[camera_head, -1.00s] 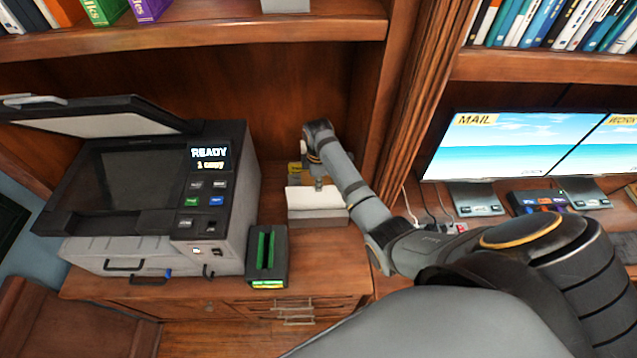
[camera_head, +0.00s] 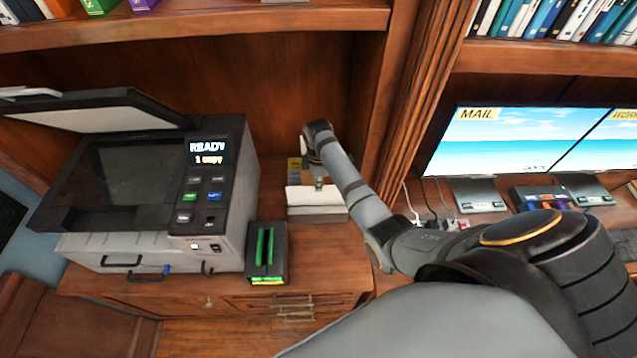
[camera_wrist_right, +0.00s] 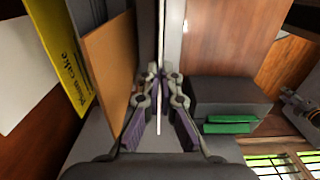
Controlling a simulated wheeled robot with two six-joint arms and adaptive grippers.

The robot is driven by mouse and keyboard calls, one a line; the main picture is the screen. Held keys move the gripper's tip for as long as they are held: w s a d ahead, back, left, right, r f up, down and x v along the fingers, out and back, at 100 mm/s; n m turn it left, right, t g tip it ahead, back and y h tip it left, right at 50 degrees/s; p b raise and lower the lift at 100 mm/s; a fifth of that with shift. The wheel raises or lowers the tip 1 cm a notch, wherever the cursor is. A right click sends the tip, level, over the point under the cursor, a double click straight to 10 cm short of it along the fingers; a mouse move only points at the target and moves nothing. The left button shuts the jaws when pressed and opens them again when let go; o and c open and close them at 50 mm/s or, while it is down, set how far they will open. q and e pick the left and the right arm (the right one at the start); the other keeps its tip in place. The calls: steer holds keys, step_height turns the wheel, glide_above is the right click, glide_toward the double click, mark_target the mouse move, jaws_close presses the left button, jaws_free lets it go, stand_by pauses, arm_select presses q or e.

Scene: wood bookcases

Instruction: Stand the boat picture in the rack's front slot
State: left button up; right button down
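My right gripper (camera_head: 318,184) reaches down over a pale board (camera_head: 318,196) at the back of the cabinet top. In the right wrist view my right gripper (camera_wrist_right: 161,76) has its fingertips close on both sides of a thin white edge-on card (camera_wrist_right: 160,45). It appears pinched there. Its face is turned away, so I cannot tell whether it is the boat picture. A black rack (camera_head: 281,276) with two green slots stands to the left and nearer; it also shows in the right wrist view (camera_wrist_right: 228,100). Both slots look empty. My left gripper is not seen.
A large copier (camera_head: 215,235) with its lid raised stands left of the rack. A brown board (camera_wrist_right: 108,70) and a yellow lettered card (camera_wrist_right: 62,45) stand beside the pinched card. Monitors (camera_head: 500,140) are at right, beyond a wooden upright. Some cabinet top (camera_head: 325,260) right of the rack is clear.

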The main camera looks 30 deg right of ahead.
steer(key=shift+f+b, duration=0.6)
steer(key=shift+f, duration=0.6)
steer(key=c, duration=2)
jaws_free()
steer(key=shift+c, duration=0.2)
steer(key=o, duration=0.6)
step_height(320, 180, up, 12)
